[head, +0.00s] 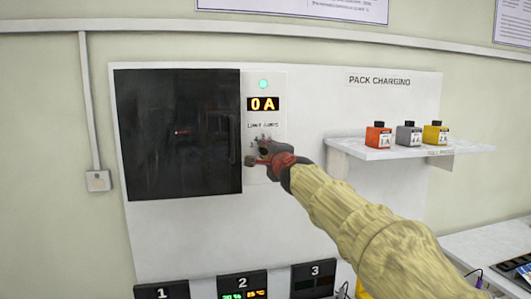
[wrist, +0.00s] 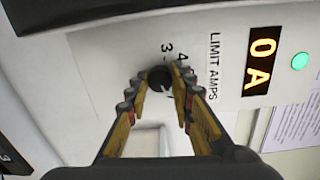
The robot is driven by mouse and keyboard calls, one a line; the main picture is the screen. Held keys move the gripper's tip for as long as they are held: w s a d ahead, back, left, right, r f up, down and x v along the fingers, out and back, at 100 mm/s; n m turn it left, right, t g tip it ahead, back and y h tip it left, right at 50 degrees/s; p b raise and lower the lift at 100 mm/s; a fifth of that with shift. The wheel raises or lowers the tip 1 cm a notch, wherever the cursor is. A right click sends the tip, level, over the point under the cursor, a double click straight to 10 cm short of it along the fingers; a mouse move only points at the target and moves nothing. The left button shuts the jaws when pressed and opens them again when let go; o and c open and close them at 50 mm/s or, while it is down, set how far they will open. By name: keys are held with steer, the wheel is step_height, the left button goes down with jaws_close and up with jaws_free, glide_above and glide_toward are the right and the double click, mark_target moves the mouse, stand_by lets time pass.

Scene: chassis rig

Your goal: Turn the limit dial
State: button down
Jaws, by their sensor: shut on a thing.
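The limit dial (wrist: 160,79) is a small dark round knob on the white panel, beside the printed words LIMIT AMPS and a few numbers. In the wrist view my gripper (wrist: 159,88) has one finger on each side of the dial and is shut on it. In the head view my gripper (head: 266,161) is at the panel below the display and covers most of the dial. The display (head: 263,104) reads 0 A in orange. A green light (head: 263,84) glows above it.
A dark-windowed cabinet door (head: 180,135) with a handle is just left of the dial. A shelf (head: 400,151) at right holds orange, grey and yellow packs (head: 408,134). Numbered black units (head: 243,285) stand below. The panel between dial and shelf is bare.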

steer(key=c, duration=1.5)
jaws_free()
steer(key=shift+c, duration=0.2)
steer(key=shift+s, duration=0.1)
steer(key=v, duration=1.1)
steer(key=shift+s, duration=0.4)
steer(key=shift+d, duration=0.15)
